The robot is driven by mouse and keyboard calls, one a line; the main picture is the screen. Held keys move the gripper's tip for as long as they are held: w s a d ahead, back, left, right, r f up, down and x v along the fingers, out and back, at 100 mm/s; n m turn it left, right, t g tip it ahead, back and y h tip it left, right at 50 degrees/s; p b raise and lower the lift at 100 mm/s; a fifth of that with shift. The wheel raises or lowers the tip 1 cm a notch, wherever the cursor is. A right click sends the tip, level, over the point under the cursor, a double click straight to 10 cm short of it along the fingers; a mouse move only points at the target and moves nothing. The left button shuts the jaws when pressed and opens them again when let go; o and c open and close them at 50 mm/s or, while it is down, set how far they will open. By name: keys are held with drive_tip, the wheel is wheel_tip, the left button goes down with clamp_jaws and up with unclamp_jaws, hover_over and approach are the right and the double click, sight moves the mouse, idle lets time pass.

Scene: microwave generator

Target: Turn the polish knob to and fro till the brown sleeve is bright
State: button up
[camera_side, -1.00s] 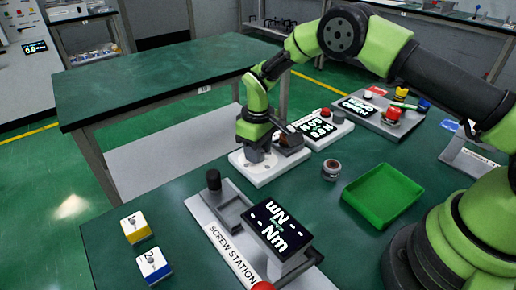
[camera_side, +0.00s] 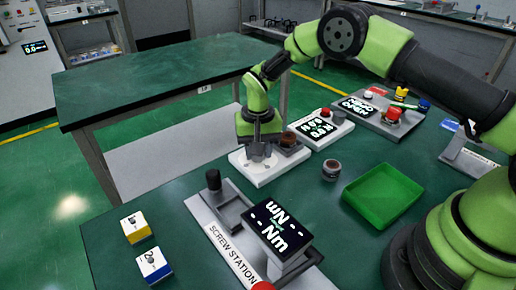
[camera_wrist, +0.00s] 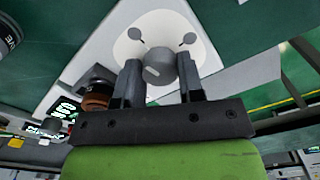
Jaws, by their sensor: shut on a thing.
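The grey polish knob (camera_wrist: 160,68) stands on a white base plate (camera_side: 249,175) and has a light mark on its face. My gripper (camera_side: 259,154) is shut around the knob, one finger on each side in the wrist view. The brown sleeve (camera_wrist: 95,102) sits in a dark holder beside the knob; in the side view its brown top (camera_side: 287,140) shows just right of my gripper. It looks dull brown. The knob is mostly hidden by the fingers in the side view.
A grey cylindrical part (camera_side: 331,170) with a brownish top stands alone on the table. A green tray (camera_side: 383,196) lies to its right. The screw station (camera_side: 232,245) stands in front, and a display panel (camera_side: 322,127) sits behind the sleeve.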

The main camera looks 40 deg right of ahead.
drive_tip(key=shift+m, duration=0.5)
drive_tip(key=o, duration=0.9)
wheel_tip(320, 180, up, 10)
idle(0.3)
